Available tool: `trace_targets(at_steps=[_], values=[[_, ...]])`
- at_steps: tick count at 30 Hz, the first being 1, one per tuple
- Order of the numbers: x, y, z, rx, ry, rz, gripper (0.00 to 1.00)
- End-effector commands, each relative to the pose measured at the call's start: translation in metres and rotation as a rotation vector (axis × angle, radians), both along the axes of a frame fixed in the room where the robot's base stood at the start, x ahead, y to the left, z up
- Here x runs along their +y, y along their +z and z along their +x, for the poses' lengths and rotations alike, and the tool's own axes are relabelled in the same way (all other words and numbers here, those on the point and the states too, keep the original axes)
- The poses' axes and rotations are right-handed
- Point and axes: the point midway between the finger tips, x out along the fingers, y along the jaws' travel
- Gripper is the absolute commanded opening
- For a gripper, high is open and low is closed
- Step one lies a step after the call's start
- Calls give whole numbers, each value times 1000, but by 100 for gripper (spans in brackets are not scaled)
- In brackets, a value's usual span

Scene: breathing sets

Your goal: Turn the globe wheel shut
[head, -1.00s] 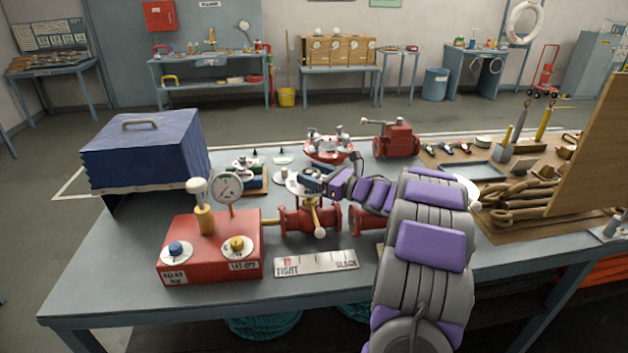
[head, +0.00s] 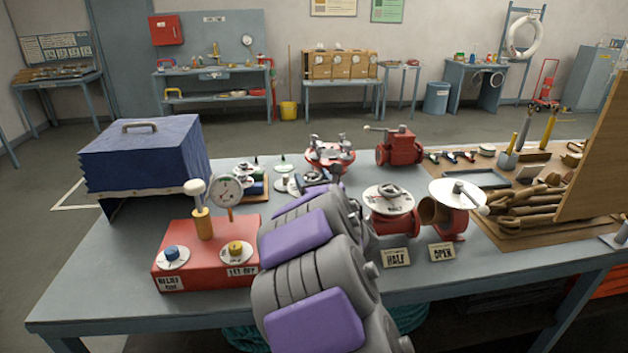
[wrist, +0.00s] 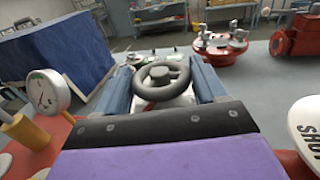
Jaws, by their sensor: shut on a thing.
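The dark globe wheel (wrist: 160,76) with its round rim and hub sits between the two blue-grey fingers of my gripper (wrist: 164,84) in the wrist view. The fingers stand on either side of the rim, and the gripper is shut on it. A pale plate shows under the wheel. In the head view, a small part of my gripper (head: 318,178) shows past my purple and grey arm. The arm hides the wheel and the red valve body there.
A red box with a gauge (head: 225,190) stands close left of my arm. Red valves with white discs (head: 388,199) (head: 457,194) stand close right, behind HALF (head: 396,257) and OPEN (head: 442,252) cards. A blue covered case (head: 143,152) is at the left.

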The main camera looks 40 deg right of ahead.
Motion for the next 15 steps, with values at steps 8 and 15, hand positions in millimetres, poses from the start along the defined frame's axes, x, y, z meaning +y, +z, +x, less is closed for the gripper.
trace_targets(at_steps=[8,15], values=[[5,1,3,1,-168,-3,40],[7,3,5,-2,-282,-2,40]])
